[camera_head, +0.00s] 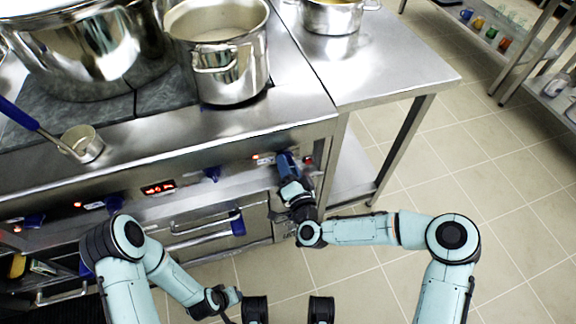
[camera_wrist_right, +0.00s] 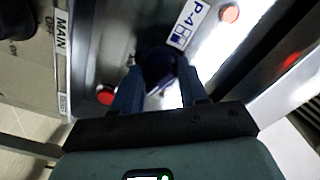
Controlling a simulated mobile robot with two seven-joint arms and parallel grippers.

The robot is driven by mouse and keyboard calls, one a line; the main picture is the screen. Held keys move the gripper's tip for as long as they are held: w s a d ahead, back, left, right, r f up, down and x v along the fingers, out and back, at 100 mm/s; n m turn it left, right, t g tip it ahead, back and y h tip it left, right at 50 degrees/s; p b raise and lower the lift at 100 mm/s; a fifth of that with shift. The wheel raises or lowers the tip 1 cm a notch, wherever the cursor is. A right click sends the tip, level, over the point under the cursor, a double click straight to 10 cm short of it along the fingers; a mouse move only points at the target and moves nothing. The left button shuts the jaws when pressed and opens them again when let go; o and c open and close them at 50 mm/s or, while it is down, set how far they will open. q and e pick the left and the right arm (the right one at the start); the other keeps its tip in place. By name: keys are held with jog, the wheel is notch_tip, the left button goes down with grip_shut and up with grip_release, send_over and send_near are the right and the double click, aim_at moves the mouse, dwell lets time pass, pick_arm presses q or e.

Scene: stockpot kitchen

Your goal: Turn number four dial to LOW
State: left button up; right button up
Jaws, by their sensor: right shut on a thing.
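The number four dial (camera_wrist_right: 158,66) is a dark blue knob on the stove's front panel, beside the "P-4" label (camera_wrist_right: 188,22) in the right wrist view. My right gripper (camera_head: 287,163) is at the right end of the panel in the head view. In the right wrist view its blue fingers (camera_wrist_right: 158,88) are shut on the dial, one on each side. The gripper hides most of the dial in the head view, and I cannot read its pointer setting. My left gripper (camera_head: 229,297) hangs low, away from the panel; its finger opening is not clear.
Other blue dials (camera_head: 212,173) line the panel, with a small red display (camera_head: 158,188). A steel pot (camera_head: 225,60) and a large stockpot (camera_head: 85,45) stand on the stove. A ladle (camera_head: 82,143) lies near its front edge. The tiled floor (camera_head: 500,190) at right is clear.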

dwell(0.4)
jog(key=o, duration=1.1)
jog(key=shift+c, duration=0.2)
jog(key=shift+s, duration=0.1)
pick_arm(q)
jog(key=r, duration=0.1)
jog(key=d+r+p, duration=0.1)
jog(key=w+r+p, duration=0.1)
jog(key=shift+d+r, duration=0.15)
jog(key=shift+r, duration=0.15)
pick_arm(e)
jog(key=v, duration=1.3)
